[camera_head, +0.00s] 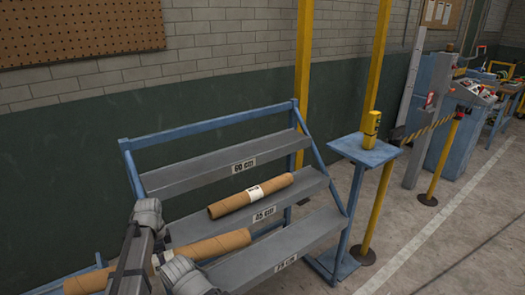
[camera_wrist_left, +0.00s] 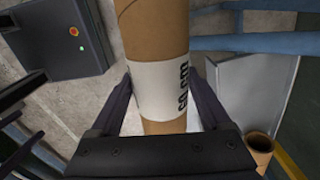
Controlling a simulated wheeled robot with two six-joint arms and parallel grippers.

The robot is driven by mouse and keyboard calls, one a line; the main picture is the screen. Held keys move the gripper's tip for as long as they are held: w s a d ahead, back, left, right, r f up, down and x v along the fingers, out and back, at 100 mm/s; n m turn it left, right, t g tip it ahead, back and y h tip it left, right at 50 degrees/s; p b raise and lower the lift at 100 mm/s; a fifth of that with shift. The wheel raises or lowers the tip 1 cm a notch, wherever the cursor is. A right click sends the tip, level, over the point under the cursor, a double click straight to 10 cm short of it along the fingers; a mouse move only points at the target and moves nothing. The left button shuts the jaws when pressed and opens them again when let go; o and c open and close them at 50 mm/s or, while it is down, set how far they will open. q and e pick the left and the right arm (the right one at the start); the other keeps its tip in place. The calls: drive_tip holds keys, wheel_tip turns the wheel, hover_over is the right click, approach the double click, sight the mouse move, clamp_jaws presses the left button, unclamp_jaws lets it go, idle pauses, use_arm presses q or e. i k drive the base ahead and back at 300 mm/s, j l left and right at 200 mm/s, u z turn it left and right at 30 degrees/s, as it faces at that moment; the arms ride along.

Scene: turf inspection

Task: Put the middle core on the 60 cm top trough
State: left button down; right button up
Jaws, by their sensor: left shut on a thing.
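A brown cardboard core (camera_head: 215,246) with a white label is held across the front left of the stepped rack. In the left wrist view the core (camera_wrist_left: 163,40) carries a label that reads 60 cm. My left gripper (camera_wrist_left: 162,92) is shut on it at the label; it also shows in the head view (camera_head: 160,258). The top trough (camera_head: 200,174), marked 60 cm, is empty and lies above and behind the held core. A second core (camera_head: 232,203) with a white label lies on the middle trough. My right gripper is not in view.
The bottom trough (camera_head: 305,236) shows bare on its right; its label is hard to read. A blue stand (camera_head: 365,150) with a yellow device (camera_head: 372,124) is right of the rack. Yellow posts (camera_head: 303,70) rise behind. A core end (camera_wrist_left: 259,142) shows at the wrist view's lower right.

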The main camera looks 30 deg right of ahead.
sight(235, 155)
drive_tip(key=l, duration=0.7)
drive_tip(key=i+l, duration=0.1)
drive_tip(key=l, duration=0.6)
drive_tip(key=i+l+z, duration=0.1)
drive_tip(key=l, duration=0.6)
